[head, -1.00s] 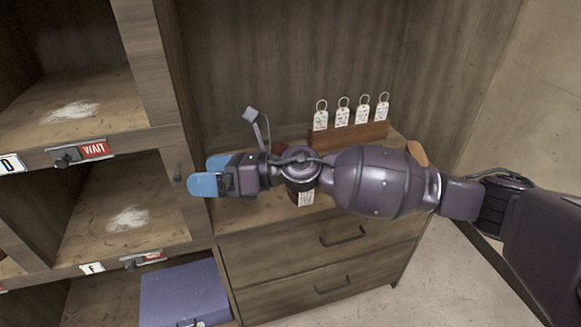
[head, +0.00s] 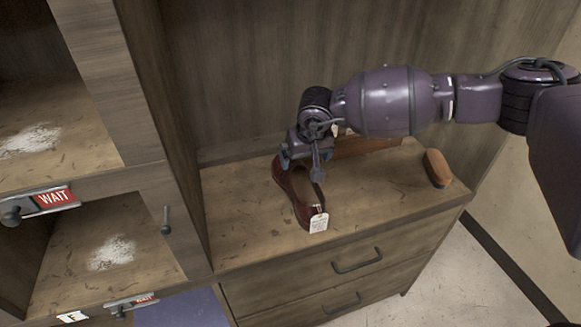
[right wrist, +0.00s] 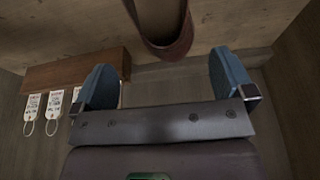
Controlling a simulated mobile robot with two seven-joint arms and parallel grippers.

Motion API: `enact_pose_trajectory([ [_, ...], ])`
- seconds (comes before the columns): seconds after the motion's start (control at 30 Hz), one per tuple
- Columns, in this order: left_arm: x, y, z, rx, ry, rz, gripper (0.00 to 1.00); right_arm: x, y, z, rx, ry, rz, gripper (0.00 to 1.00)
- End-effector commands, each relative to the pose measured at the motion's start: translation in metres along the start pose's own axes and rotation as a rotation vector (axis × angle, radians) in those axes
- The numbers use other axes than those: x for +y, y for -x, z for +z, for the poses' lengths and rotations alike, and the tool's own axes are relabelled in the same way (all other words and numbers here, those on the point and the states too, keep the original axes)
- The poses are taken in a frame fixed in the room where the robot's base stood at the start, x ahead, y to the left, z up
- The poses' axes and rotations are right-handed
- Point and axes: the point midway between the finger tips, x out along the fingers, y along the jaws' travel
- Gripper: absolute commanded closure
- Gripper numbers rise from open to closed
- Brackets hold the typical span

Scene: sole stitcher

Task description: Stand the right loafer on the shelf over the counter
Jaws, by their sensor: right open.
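A dark red-brown loafer (head: 299,212) lies on the wooden counter (head: 245,218), with a white paper tag (head: 318,222) at its near end. My right gripper (head: 306,158) is open, with its blue fingers spread over the loafer's far end. In the right wrist view the rounded end of the loafer (right wrist: 165,45) shows between the two fingers of that gripper (right wrist: 163,75). The gripper hides part of the loafer's far end. No shelf above the counter is clearly in view. My left gripper is not in view.
A wooden block (right wrist: 70,72) with tagged key rings stands behind the loafer. A brush-like brown object (head: 437,167) lies at the counter's right end. Cubbies with a red WAIT sign (head: 56,197) stand at the left. Drawers (head: 358,260) are below the counter.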

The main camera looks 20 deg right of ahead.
Motion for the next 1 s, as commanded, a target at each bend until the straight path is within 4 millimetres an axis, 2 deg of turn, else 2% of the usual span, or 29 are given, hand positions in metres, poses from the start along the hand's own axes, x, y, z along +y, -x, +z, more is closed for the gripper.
enact_pose_trajectory([
  [0.17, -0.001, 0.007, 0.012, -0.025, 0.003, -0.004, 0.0, 0.001, -0.004, 0.0, -0.001, 0.014, 0.006, 0.0],
  [0.43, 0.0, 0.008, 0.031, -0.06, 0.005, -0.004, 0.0, 0.0, -0.039, 0.002, -0.004, 0.013, 0.004, 0.0],
  [0.53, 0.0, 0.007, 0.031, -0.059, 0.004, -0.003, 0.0, 0.001, -0.052, 0.002, -0.005, 0.011, 0.005, 0.0],
  [0.77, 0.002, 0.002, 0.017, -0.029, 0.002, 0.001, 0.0, 0.0, -0.064, 0.001, -0.001, 0.012, 0.003, 0.0],
  [1.0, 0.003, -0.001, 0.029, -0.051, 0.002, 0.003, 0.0, -0.002, -0.097, 0.003, -0.005, 0.012, 0.003, 0.0],
])
